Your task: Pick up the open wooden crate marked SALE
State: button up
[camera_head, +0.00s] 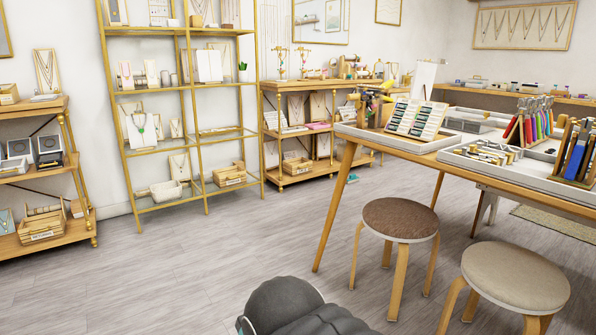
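Several small open wooden crates show, and their lettering is too small to read, so I cannot tell which is marked SALE. One crate (41,229) with a pale label on its front sits on the bottom shelf of the left unit. Another crate (229,175) sits at the right end of the gold rack's bottom shelf. A third crate (297,165) sits on the lower shelf of the wooden unit behind. My gripper is not in view; only a dark grey part of my own body shows at the bottom edge.
A long table (398,142) with trays of jewellery stands on the right. A brown stool (401,217) and a beige stool (515,275) stand before it. The grey floor (190,265) is clear before the left shelf unit (75,231) and gold rack (207,195).

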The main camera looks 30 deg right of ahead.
aim_at(299, 167)
jog(key=z, duration=0.65)
jog(key=i, duration=5.6)
jog(key=z, duration=2.65)
jog(key=i, duration=2)
jog(key=u, duration=0.5)
